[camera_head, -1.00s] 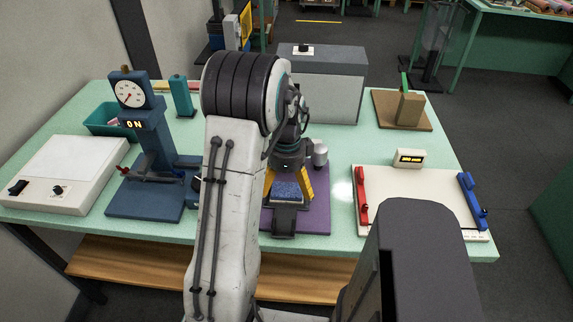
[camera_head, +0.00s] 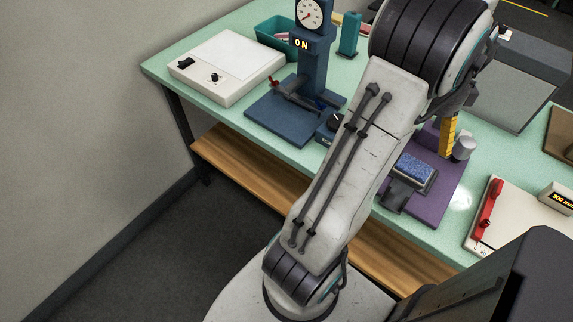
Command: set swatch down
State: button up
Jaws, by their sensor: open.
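A speckled blue swatch (camera_head: 416,172) lies on a dark grey stand (camera_head: 394,194) on a purple base plate (camera_head: 440,201) at the front of the table. My gripper (camera_head: 448,136) is open, just behind and above the blue swatch. One yellow finger shows; the other is hidden behind my arm. I see no swatch in the visible part of the gripper. Whether the finger touches anything near the stand I cannot tell.
A blue press with a dial gauge (camera_head: 310,17) and a lit ON sign stands left of my arm. A white box (camera_head: 227,66) is at the table's left end. A white panel with a red handle (camera_head: 487,209) is at right. A grey cylinder (camera_head: 464,148) stands beside the gripper.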

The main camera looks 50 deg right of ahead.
jog(key=w+a+r+n+t+h, duration=0.1)
jog(key=w+a+r+n, duration=0.2)
jog(key=w+a+n, duration=0.6)
jog(key=w+a+r+n, duration=0.3)
jog(key=w+a+n, duration=0.4)
jog(key=w, duration=0.4)
jog(key=s+a+f+n+t+y, duration=0.1)
jog(key=a+n+t, duration=0.2)
jog(key=a+n, duration=1.5)
jog(key=a, duration=0.5)
jog(key=shift+s+a, duration=0.2)
jog(key=shift+a, duration=0.15)
jog(key=shift+d, duration=0.1)
